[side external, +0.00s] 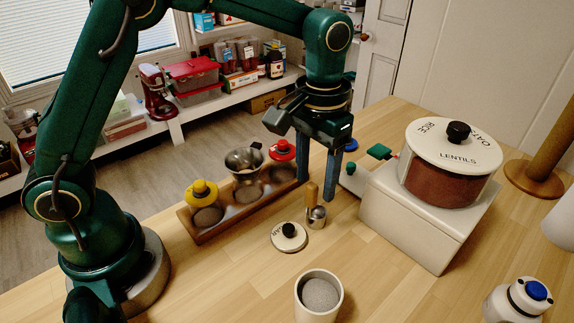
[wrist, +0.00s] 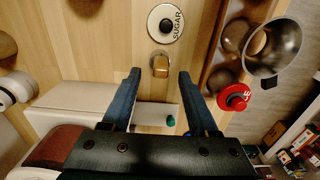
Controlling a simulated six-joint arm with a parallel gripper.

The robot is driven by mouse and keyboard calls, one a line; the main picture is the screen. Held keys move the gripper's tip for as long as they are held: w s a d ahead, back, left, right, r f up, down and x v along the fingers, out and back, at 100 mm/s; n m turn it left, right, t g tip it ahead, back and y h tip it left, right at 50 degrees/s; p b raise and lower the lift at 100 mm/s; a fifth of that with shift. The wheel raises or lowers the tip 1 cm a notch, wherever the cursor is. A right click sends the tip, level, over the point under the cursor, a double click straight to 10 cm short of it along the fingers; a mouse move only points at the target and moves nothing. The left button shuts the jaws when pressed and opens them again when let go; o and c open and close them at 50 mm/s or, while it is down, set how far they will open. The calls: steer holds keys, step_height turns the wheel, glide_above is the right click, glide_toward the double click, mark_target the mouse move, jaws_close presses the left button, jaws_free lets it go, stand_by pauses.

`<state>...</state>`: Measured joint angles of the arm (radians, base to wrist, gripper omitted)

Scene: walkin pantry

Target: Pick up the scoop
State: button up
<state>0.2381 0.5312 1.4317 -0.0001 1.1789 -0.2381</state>
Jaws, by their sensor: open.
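The scoop (side external: 316,216) stands on the wooden table with its wooden handle pointing up and a small metal cup at the bottom. In the wrist view the scoop (wrist: 160,66) lies between the two fingertips, seen nearly end-on from above. My gripper (side external: 317,190) is open, its blue fingers pointing down just above and around the handle's top in the side view. In the wrist view my gripper (wrist: 159,73) has a finger on each side of the scoop, with gaps showing. I cannot tell how far the fingertips reach down the handle.
The sugar lid (side external: 276,242) lies beside the scoop, and an open canister (side external: 301,303) stands nearer the front. A wooden rack (side external: 212,231) with a metal funnel (side external: 240,160) is at left. A white block (side external: 405,225) bearing a lidded jar (side external: 440,188) is at right.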

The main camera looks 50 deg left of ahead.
mark_target(316, 203)
steer(key=shift+f, duration=1.7)
jaws_close()
steer(key=shift+r, duration=0.1)
